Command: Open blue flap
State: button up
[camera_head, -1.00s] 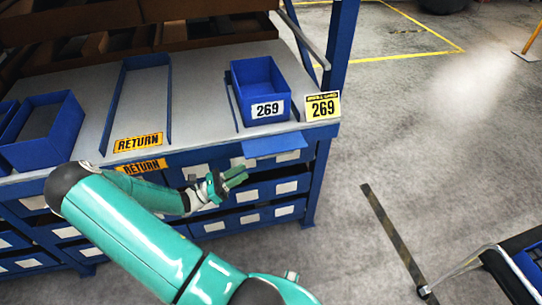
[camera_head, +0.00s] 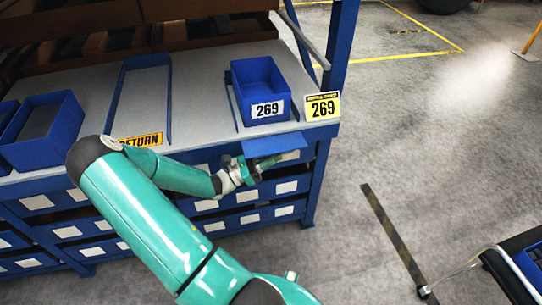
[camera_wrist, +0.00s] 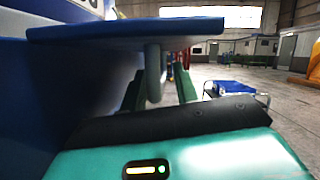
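The blue flap (camera_head: 276,145) juts out from the front edge of the bench below the blue bin marked 269. In the wrist view the flap (camera_wrist: 125,34) spans the upper left, seen nearly edge-on, with a grey handle (camera_wrist: 153,78) hanging from its underside. My gripper (camera_head: 266,166) is just below the flap in the head view and partly overlaps it. In the wrist view my gripper (camera_wrist: 160,92) has its two green fingers apart, with the handle appearing between them. I see no clear contact with the handle.
The blue bin (camera_head: 260,85) stands on the bench (camera_head: 195,95) above the flap. Labelled drawers (camera_head: 250,218) lie below. A blue rack post (camera_head: 340,45) rises at the right bench corner. The floor right of the bench is open, with a cart (camera_head: 515,265) at lower right.

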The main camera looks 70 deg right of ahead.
grip_shut()
jog(key=n, duration=0.1)
jog(key=r+n+t+h, duration=0.1)
jog(key=n, duration=0.1)
jog(key=a+n+t+h, duration=0.1)
jog(key=n, duration=0.1)
jog(key=shift+s+r, duration=0.25)
jog(key=shift+o, duration=0.4)
grip_release()
